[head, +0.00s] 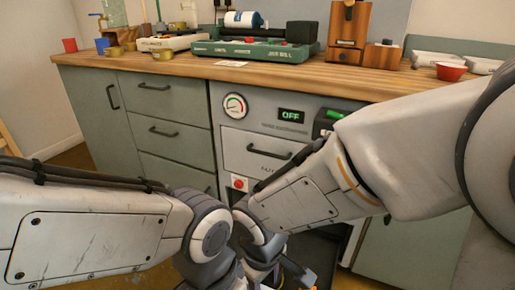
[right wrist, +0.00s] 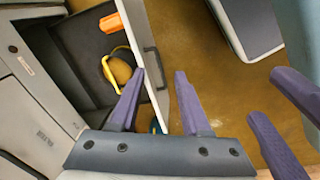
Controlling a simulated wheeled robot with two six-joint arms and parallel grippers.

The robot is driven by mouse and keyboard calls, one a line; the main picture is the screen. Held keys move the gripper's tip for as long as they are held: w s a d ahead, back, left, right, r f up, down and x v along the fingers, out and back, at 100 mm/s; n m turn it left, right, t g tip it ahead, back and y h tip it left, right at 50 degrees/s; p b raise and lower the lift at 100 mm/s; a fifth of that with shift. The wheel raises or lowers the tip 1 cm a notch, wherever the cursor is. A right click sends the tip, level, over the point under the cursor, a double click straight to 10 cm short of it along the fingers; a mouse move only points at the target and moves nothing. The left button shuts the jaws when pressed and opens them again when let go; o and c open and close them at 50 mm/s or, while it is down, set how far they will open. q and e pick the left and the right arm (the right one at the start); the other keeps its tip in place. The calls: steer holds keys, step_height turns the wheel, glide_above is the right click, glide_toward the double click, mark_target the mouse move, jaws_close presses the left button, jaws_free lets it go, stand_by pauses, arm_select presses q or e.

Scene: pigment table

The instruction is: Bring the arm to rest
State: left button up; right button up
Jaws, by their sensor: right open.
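My right arm comes in from the right in the head view and bends down to the bottom middle, close to my left arm. In the head view both arms cross low in front of the cabinet, and the fingertips are hard to make out.
The drawer holds an orange item (right wrist: 115,22) and a round tan thing with a yellow band (right wrist: 118,70). The wooden worktop (head: 180,73) carries a green machine (head: 255,52), a wooden grinder-like box (head: 345,30) and a red bowl (head: 451,71). A panel reads OFF (head: 291,115).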

steer(key=s+d+r+m+g+y+p, duration=0.1)
steer(key=s+d+r+m, duration=0.15)
steer(key=s+r, duration=0.45)
step_height(320, 180, up, 37)
steer(key=s+p, duration=0.1)
steer(key=p, duration=3.7)
steer(key=shift+s+d+r, duration=0.15)
steer(key=shift+d+r, duration=0.05)
steer(key=shift+d, duration=0.25)
steer(key=shift+n, duration=0.35)
